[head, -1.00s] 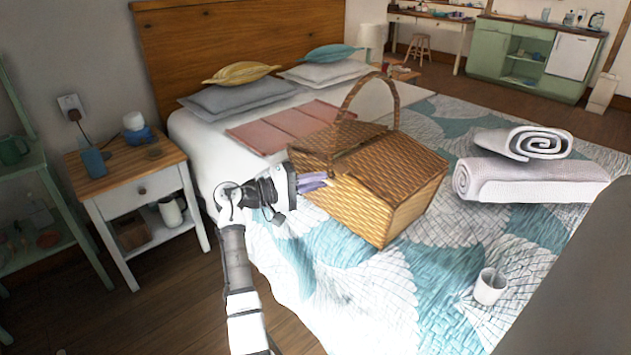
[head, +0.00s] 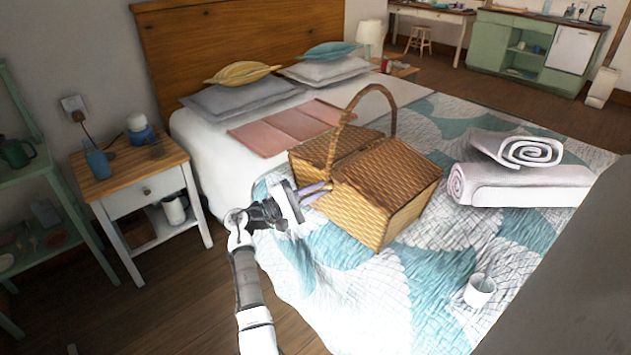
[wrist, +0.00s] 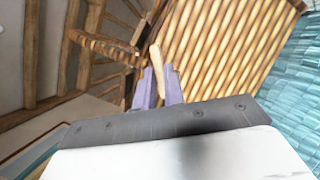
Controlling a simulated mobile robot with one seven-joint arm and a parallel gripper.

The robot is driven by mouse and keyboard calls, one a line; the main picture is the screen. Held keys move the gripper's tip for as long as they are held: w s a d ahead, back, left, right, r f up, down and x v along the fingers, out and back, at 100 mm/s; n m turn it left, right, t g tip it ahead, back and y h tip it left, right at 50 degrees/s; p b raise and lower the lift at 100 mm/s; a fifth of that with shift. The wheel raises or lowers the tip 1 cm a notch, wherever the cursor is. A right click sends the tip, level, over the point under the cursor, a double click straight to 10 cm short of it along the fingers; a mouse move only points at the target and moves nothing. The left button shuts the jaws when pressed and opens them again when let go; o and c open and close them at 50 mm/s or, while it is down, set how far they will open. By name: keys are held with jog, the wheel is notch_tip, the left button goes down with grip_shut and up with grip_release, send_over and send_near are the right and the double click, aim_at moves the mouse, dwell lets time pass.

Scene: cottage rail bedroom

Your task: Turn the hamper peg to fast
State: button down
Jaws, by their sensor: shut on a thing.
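The wicker hamper (head: 385,185) stands on the bed with its lid down and its handle (head: 348,125) upright. My gripper (head: 326,188) is at the hamper's left side. In the wrist view the purple fingers of my gripper (wrist: 158,85) are shut on a pale wooden peg (wrist: 156,66). The peg juts up between the fingertips, close to the wicker wall (wrist: 220,50). The peg's lower part is hidden by the fingers. In the head view the peg is too small to make out clearly.
Rolled towels (head: 520,185) lie on the bed right of the hamper, and a white cup (head: 479,290) stands nearer. A nightstand (head: 140,170) with small items is at the left. The quilt (head: 370,300) in front of the hamper is clear.

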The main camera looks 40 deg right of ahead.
jog(key=n+t+h+p, duration=0.1)
jog(key=n+p, duration=0.1)
jog(key=n, duration=0.2)
jog(key=n+t+h+p, duration=0.1)
jog(key=n+t+p, duration=0.1)
jog(key=n+p, duration=0.1)
jog(key=shift+s+n+p, duration=0.2)
jog(key=shift+n+p, duration=0.1)
jog(key=shift+n, duration=0.4)
jog(key=n+t+p, duration=0.2)
jog(key=n, duration=0.1)
jog(key=n+t+p, duration=0.1)
jog(key=n+p, duration=0.1)
jog(key=n, duration=0.2)
jog(key=shift+s+f+t+h, duration=0.2)
jog(key=shift+t+h, duration=0.1)
jog(key=shift+t, duration=0.1)
jog(key=shift+n, duration=0.4)
jog(key=c, duration=1.5)
grip_release()
jog(key=shift+b+v, duration=1.8)
jog(key=shift+v, duration=5.15)
